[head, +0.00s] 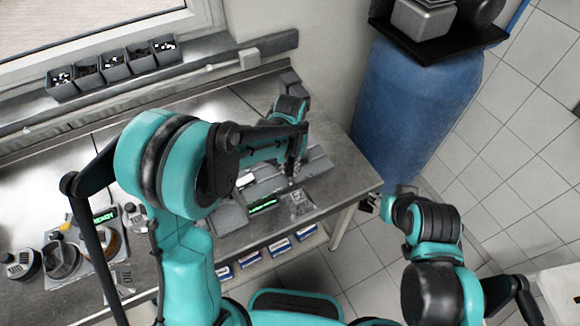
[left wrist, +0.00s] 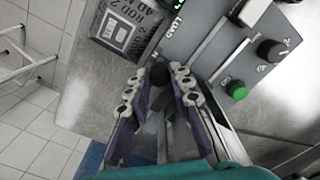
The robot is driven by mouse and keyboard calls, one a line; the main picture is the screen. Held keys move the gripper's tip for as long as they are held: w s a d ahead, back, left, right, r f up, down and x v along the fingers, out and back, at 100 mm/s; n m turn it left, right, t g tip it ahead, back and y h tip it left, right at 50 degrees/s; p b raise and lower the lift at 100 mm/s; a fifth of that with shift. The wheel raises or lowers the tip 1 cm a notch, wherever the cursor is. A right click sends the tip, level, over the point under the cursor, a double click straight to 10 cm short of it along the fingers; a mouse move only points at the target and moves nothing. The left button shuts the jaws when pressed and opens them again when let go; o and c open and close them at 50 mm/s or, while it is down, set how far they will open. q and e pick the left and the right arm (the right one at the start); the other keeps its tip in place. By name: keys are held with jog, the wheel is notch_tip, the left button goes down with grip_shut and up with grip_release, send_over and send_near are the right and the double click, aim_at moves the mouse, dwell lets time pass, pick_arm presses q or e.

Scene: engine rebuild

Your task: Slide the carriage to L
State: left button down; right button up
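In the left wrist view a round black knob (left wrist: 160,76) stands between my left fingertips, near the printed word LOAD on a grey machine panel (left wrist: 205,45). I take it for the carriage's handle; the carriage body under it is hidden. My left gripper (left wrist: 162,78) is closed in on the knob, with a fingertip against each side as far as I can see. In the head view my left gripper (head: 293,172) is over the grey machine (head: 316,164) on the bench. My right gripper (head: 372,203) is beyond the bench's right end; its fingers are too small to read.
A blue drum (head: 415,110) stands at the bench's right end. Round parts (head: 62,258) lie at the bench's left. Small bins (head: 115,66) line the sill.

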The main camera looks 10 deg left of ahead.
pick_arm(q)
jog(key=w+d, duration=0.2)
jog(key=d, duration=0.1)
jog(key=w+d, duration=0.1)
jog(key=d, duration=0.1)
jog(key=shift+w+b, duration=0.25)
jog(key=shift+b, duration=0.15)
jog(key=shift+w+d, duration=0.2)
jog(key=shift+d, duration=0.15)
jog(key=c, duration=1.6)
grip_release()
jog(key=shift+o, duration=1.3)
jog(key=shift+w+d, duration=0.1)
jog(key=shift+d, duration=0.1)
